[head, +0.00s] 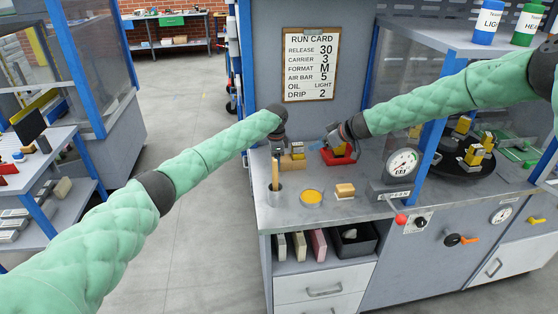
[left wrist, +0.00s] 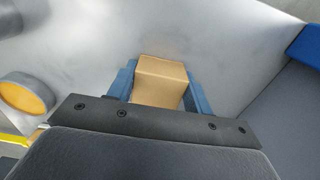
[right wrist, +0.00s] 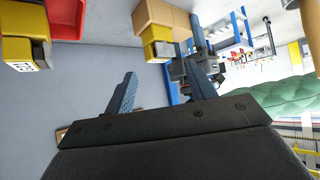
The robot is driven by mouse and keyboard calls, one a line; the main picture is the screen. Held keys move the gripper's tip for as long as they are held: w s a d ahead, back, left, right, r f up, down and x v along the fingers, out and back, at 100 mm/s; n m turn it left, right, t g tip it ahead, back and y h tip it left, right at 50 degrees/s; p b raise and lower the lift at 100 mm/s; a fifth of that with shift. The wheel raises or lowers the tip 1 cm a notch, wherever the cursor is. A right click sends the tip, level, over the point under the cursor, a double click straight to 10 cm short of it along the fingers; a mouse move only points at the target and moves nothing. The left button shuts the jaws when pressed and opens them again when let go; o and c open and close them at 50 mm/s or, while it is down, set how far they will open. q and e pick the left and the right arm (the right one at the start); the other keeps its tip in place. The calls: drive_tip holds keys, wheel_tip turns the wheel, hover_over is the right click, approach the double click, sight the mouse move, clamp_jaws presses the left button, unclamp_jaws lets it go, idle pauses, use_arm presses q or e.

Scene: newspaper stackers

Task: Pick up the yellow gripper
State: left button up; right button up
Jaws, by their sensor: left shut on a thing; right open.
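A yellow gripper piece (head: 339,150) with a grey end sits at a red holder (head: 338,159) on the bench. In the right wrist view a yellow-and-grey piece (right wrist: 25,22) with a printed label is at upper left beside the red holder (right wrist: 68,14). A second yellow piece (right wrist: 155,36) is next to a tan block. My right gripper (right wrist: 160,88) is open and empty; in the head view it is close above the red holder (head: 330,137).
A gauge (head: 402,163) and a dark turntable with yellow pieces (head: 463,163) are to the right. A run card (head: 311,65) hangs behind.

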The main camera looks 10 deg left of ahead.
drive_tip(key=shift+o, duration=0.2)
drive_tip(key=s+a+r+n+g+y, duration=0.2)
drive_tip(key=s+a+r+n+g, duration=0.2)
drive_tip(key=a, duration=0.4)
drive_tip(key=shift+s+a+r+y, duration=0.35)
drive_tip(key=shift+s+r, duration=0.3)
drive_tip(key=shift+s, duration=0.45)
drive_tip(key=s+a+r+n+g, duration=0.4)
drive_tip(key=s+a+r+n, duration=0.1)
drive_tip(key=s, duration=0.1)
drive_tip(key=w+a+r+n, duration=0.25)
drive_tip(key=w+r, duration=0.25)
drive_tip(key=r, duration=0.4)
drive_tip(key=m+t+h, duration=0.2)
drive_tip(key=h, duration=0.5)
hover_over(299, 145)
drive_tip(key=w+d, duration=0.1)
drive_tip(key=d, duration=0.3)
wheel_tip(299, 145, down, 12)
drive_tip(key=f, duration=0.1)
drive_tip(key=shift+m+h, duration=0.25)
drive_tip(key=shift+m, duration=0.1)
drive_tip(key=x, duration=1.1)
drive_tip(key=shift+w+f, duration=0.1)
drive_tip(key=shift+f, duration=0.35)
drive_tip(key=shift+c, duration=0.4)
